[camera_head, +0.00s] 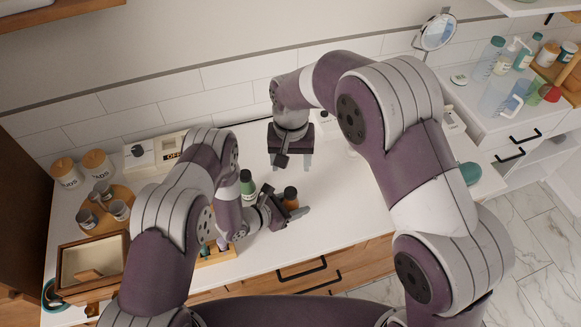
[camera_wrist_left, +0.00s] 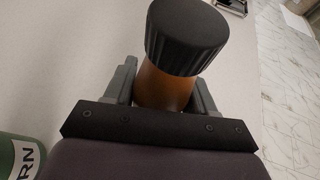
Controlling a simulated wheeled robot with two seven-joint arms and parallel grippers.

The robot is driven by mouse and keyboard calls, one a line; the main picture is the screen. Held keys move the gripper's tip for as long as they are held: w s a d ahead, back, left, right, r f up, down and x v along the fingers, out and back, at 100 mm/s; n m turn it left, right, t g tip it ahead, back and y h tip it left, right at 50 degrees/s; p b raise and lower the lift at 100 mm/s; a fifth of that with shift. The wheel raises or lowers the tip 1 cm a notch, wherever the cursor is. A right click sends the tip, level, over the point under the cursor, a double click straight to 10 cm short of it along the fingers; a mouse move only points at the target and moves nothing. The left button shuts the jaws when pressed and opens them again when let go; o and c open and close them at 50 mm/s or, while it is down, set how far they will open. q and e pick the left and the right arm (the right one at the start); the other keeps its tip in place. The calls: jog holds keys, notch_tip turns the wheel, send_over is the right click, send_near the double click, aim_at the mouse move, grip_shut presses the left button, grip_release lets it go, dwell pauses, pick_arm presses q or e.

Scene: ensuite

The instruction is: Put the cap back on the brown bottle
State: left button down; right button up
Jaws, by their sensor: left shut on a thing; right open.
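The brown bottle (camera_head: 291,204) stands upright near the front edge of the white counter. It also shows in the left wrist view (camera_wrist_left: 160,90). The ribbed black cap (camera_wrist_left: 187,38) sits on top of the bottle; I cannot tell whether it is fully screwed down. My left gripper (camera_head: 288,212) is shut around the bottle's body, one finger on each side, below the cap. My right gripper (camera_head: 292,164) is open and empty, pointing down, behind the bottle and apart from it. The bottle's lower part is hidden by my left gripper.
A green bottle with a dark cap (camera_head: 247,186) stands just left of the brown bottle, close to my left gripper. A round wooden tray (camera_head: 113,199) with cups and a wooden box (camera_head: 66,262) are at left. The counter right of the bottle is clear.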

pick_arm(q)
jog(key=shift+c, duration=1.4)
grip_release()
jog(key=b+v, duration=0.1)
jog(key=v, duration=0.5)
jog(key=shift+s+a, duration=0.15)
jog(key=shift+a, duration=0.15)
jog(key=shift+s+a+r+b, duration=0.25)
jog(key=shift+a+b, duration=0.05)
